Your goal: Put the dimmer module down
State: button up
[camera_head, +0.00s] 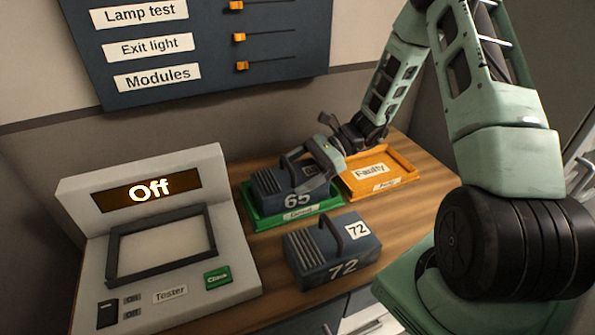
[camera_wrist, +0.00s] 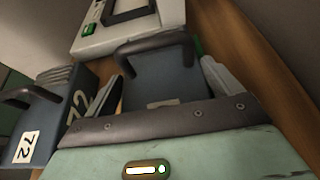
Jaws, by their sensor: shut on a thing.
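The dimmer module marked 65 (camera_head: 278,185) is a dark blue-grey block with a handle, over the green tray (camera_head: 262,222) on the wooden worktop. My gripper (camera_head: 318,168) is shut on this module, with a finger on either side of it; the wrist view shows the module (camera_wrist: 165,82) between the fingers. It sits within the tray's outline, but I cannot tell whether it touches the tray floor. A second module marked 72 (camera_head: 330,250) stands on the bare worktop in front of the tray. It also shows in the wrist view (camera_wrist: 45,115).
An orange tray labelled Faulty (camera_head: 408,163) lies right of the green one and looks empty. A tester (camera_head: 160,240) with an empty framed bay and a display reading Off stands at left. A wall panel with orange faders (camera_head: 200,45) hangs behind. Bare wood (camera_head: 410,220) shows right of module 72.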

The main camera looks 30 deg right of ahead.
jog(key=o, duration=1.4)
jog(key=shift+r, duration=0.1)
